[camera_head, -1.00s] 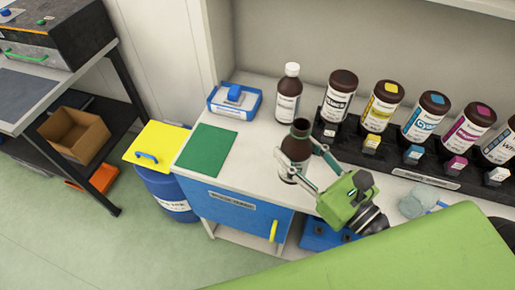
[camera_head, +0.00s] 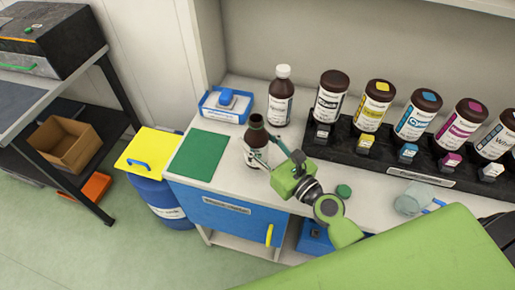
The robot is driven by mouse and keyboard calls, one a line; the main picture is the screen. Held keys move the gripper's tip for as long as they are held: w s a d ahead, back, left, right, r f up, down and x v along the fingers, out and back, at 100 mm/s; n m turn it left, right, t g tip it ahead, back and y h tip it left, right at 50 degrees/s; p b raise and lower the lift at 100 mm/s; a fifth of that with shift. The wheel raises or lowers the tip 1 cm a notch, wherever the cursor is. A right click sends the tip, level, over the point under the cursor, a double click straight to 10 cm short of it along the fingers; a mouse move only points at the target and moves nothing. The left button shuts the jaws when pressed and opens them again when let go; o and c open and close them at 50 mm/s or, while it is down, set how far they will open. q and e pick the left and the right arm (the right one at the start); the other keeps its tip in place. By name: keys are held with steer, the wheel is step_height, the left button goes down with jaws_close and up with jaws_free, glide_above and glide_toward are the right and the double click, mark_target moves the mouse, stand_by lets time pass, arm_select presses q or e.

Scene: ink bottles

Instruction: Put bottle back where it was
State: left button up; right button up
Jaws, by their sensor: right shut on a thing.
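A brown bottle (camera_head: 256,151) with a pale label and an open, uncapped neck is upright over the white counter, just right of the green mat (camera_head: 199,155). My right gripper (camera_head: 268,158) is shut on this bottle from its right side; the fingers partly cover its label. I cannot tell whether the bottle's base touches the counter. A similar brown bottle with a white cap (camera_head: 281,97) stands behind it. A small green cap (camera_head: 343,191) lies on the counter right of the gripper. My left gripper is not in view.
A black rack (camera_head: 375,155) holds several colour-labelled ink bottles along the back right. A blue tray (camera_head: 226,117) stands at the back left. A yellow-lidded blue drum (camera_head: 151,158) stands left of the counter.

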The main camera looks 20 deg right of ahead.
mark_target(264, 154)
steer(key=shift+f+b, duration=0.8)
steer(key=shift+f, duration=0.65)
steer(key=shift+f, duration=0.15)
steer(key=o, duration=1.3)
steer(key=shift+c, duration=0.2)
